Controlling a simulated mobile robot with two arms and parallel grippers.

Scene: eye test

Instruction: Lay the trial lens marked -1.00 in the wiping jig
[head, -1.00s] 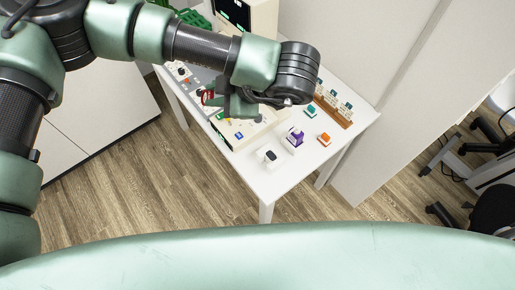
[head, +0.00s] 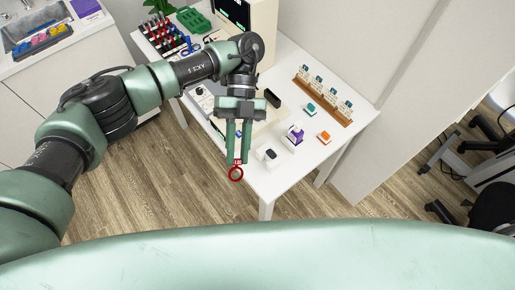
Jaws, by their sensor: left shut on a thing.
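My left gripper (head: 238,160) is shut on a red-rimmed trial lens (head: 236,174) by its small red tab. The round rim hangs below the fingertips, over the front edge of the white table (head: 292,170) as seen from above. The marking on the tab is too small to read. I cannot pick out the wiping jig for certain; part of the table is hidden behind the gripper and wrist. My right gripper is not in view.
A lens rack (head: 160,33) with coloured lenses, a green basket (head: 194,20) and a screen device (head: 262,25) stand at the back. A bottle rack (head: 340,117), a purple-and-white item (head: 293,136), an orange block (head: 324,137) and a black-topped white item (head: 269,155) stand to the right.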

